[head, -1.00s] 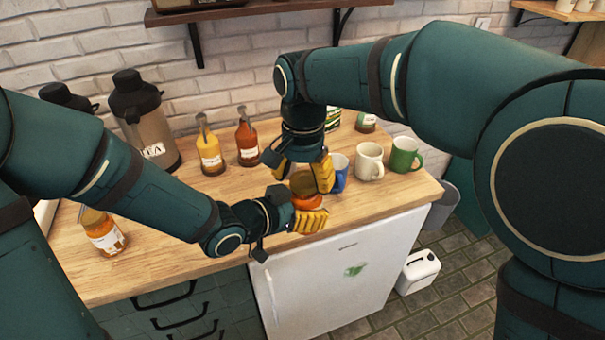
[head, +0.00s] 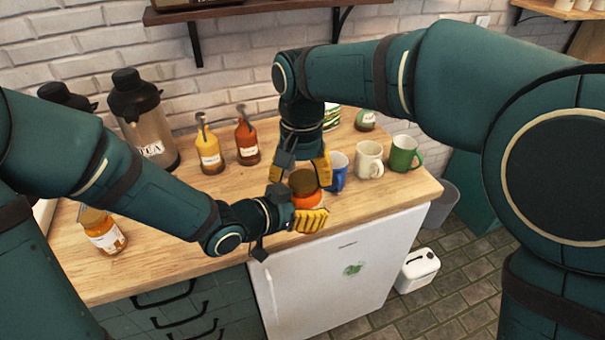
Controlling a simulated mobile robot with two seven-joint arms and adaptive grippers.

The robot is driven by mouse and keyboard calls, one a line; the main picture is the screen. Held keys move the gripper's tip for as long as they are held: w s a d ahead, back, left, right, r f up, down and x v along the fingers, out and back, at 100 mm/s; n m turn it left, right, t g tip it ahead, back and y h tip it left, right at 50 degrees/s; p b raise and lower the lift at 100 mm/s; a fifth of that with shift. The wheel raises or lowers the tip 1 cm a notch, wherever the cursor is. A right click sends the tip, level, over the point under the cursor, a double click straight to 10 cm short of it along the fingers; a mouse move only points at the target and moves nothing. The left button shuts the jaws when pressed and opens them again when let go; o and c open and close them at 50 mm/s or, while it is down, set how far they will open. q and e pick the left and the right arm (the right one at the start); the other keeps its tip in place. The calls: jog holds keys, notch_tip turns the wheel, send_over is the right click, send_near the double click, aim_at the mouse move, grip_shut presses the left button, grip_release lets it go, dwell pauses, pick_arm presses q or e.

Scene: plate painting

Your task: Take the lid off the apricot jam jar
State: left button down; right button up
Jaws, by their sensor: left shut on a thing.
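An orange jar (head: 304,201), which I take as the apricot jam jar, stands near the counter's front edge. Its label is hidden. A brown-gold lid (head: 301,182) sits on top of it. My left gripper (head: 302,210) is shut around the jar's body from the left and front, its yellow fingers low on the jar. My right gripper (head: 299,170) points down from above. Its yellow fingers are spread at either side of the lid, and it looks open.
Another jar (head: 104,232) with amber contents stands at the left. Yellow (head: 209,152) and red (head: 247,143) bottles and a flask (head: 144,122) stand behind. Blue (head: 338,173), white (head: 369,161) and green (head: 404,154) mugs stand close to the right. The wooden counter (head: 180,215) is clear at centre-left.

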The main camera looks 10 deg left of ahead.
jog(key=shift+o, duration=0.9)
jog(key=shift+a, duration=0.1)
jog(key=shift+o, duration=0.3)
jog(key=shift+r, duration=2.3)
notch_tip(320, 180, up, 3)
jog(key=shift+r+n+h, duration=0.15)
jog(key=shift+n+h, duration=0.25)
jog(key=shift+n, duration=0.1)
jog(key=shift+s+d+f, duration=0.1)
jog(key=shift+d+f, duration=0.1)
jog(key=shift+f, duration=1.7)
jog(key=shift+s+d+f, duration=0.1)
jog(key=shift+d+f, duration=0.05)
jog(key=shift+f, duration=1.75)
